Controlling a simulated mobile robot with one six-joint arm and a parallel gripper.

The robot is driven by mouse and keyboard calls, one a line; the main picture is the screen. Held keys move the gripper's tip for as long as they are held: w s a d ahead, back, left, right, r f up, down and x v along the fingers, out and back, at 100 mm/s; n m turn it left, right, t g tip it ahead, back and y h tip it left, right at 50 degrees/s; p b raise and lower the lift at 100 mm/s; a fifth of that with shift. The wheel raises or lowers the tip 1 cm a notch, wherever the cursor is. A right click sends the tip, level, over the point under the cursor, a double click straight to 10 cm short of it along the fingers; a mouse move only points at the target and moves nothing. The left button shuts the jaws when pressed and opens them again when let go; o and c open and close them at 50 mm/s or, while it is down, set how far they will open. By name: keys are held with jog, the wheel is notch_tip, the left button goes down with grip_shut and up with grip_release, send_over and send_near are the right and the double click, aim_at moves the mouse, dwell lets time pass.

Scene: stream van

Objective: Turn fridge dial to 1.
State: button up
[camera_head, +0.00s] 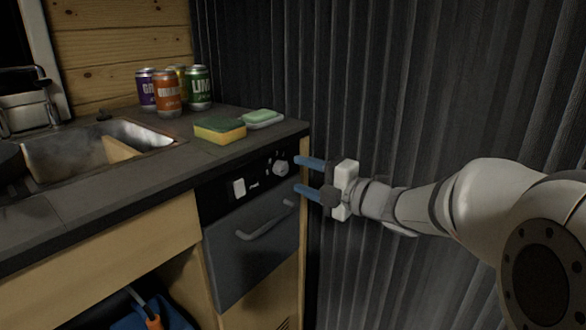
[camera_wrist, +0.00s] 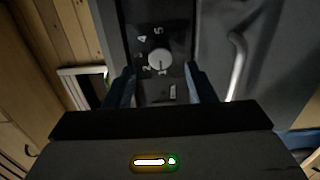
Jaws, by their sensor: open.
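The fridge dial is a round pale knob (camera_head: 280,168) on the dark control panel above the fridge door (camera_head: 255,245). In the wrist view the dial (camera_wrist: 159,59) sits amid white numerals; 5, 4 and 2 can be read. Which numeral its pointer marks is too small to tell for sure. My gripper (camera_head: 297,174) is open in front of the panel, its two blue fingers pointing at it. In the wrist view the fingers stand left and right of the dial with a gap on each side. Nothing is between them but the dial ahead.
On the counter (camera_head: 110,185) are a sponge (camera_head: 219,130), a soap dish (camera_head: 263,123) and several cans (camera_head: 167,97). A sink is at left. A dark curtain (camera_head: 420,80) hangs behind my arm.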

jog(key=v, duration=0.4)
jog(key=shift+p, duration=0.35)
jog(key=d+r+m+t+h+p, duration=0.2)
jog(key=d+r+m+h+p, duration=1.1)
jog(key=m+p, duration=0.55)
jog(key=s+a+r+m+g+p, duration=0.2)
jog(key=s+m+g+p, duration=0.3)
jog(key=s+p, duration=0.3)
jog(key=s+a+r+m+g+h+p, duration=0.1)
jog(key=s+m+g+p, duration=0.4)
jog(key=s, duration=0.8)
notch_tip(320, 180, up, 2)
jog(key=a+p, duration=0.1)
jog(key=p, duration=0.2)
jog(key=shift+d+r, duration=0.1)
jog(key=shift+r, duration=0.05)
